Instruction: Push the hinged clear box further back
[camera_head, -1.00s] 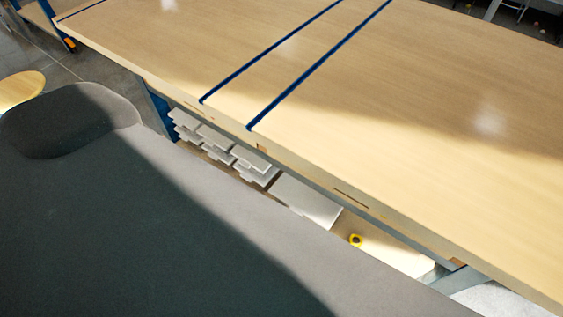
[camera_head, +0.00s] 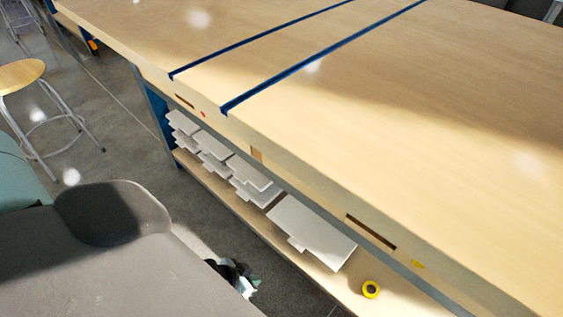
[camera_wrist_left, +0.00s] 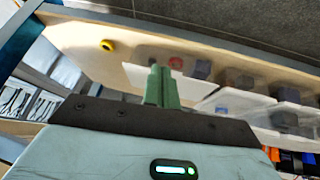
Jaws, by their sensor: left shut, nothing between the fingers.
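My left gripper (camera_head: 250,283) is small and partly hidden behind my grey body in the head view, low beside the workbench shelf. In the left wrist view its green fingers (camera_wrist_left: 161,86) are together and empty, pointing toward the shelf. Several clear, pale boxes stand to the right of the fingers in that view, one nearer (camera_wrist_left: 238,101) and one further right (camera_wrist_left: 292,119). I cannot tell which one is the hinged box, or whether its lid is open. No box visibly touches the fingers. My right gripper is not in view.
A stool (camera_head: 22,76) stands on the floor at the left.

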